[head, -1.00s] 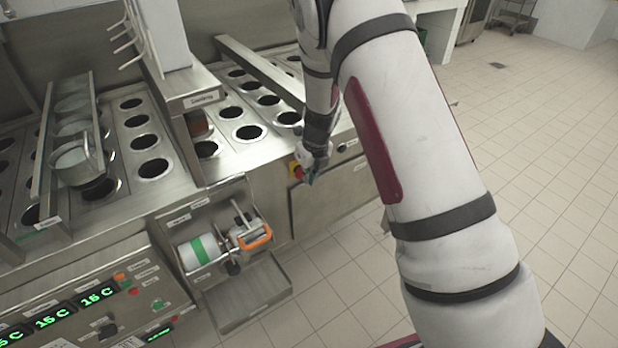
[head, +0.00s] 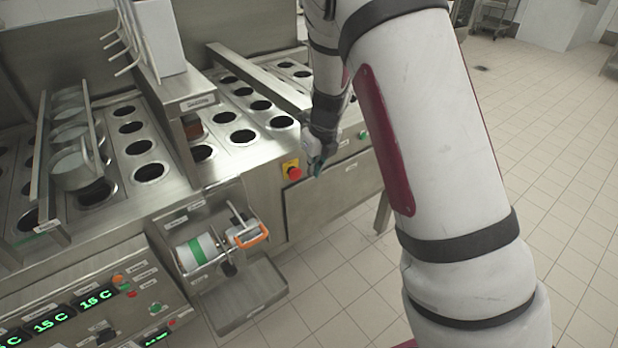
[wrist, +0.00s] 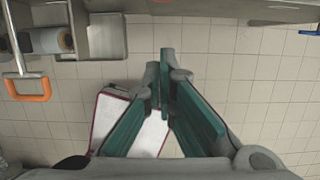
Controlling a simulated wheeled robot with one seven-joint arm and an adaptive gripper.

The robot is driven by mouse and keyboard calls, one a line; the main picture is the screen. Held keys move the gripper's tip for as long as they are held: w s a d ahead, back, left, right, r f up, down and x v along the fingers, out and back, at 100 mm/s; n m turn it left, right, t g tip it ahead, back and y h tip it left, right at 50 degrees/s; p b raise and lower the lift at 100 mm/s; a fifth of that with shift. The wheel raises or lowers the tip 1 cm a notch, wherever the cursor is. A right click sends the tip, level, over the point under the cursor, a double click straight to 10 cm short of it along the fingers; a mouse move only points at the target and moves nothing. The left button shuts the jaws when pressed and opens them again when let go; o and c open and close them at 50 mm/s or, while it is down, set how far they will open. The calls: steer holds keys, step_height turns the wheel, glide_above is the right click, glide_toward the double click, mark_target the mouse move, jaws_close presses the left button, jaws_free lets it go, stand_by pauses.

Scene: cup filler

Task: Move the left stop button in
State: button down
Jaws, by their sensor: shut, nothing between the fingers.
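The stop button (head: 294,172) is a red knob on a yellow plate, on the steel front of the machine in the head view. Whether it is pressed in is too small to tell. My gripper (head: 315,168) is just to the right of the button, with a small gap between them in the picture. In the wrist view my gripper (wrist: 160,75) has its teal-padded fingers together at the tips, with nothing between them. A sliver of red shows at the top edge of that view, too little to name.
A steel bay with a white and green roll (head: 197,252) and an orange handle (head: 254,237) is left of the button. A control panel (head: 120,300) with green displays and small buttons is at the lower left. Tiled floor (head: 345,275) is clear in front.

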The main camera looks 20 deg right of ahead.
steer(key=shift+v, duration=1.2)
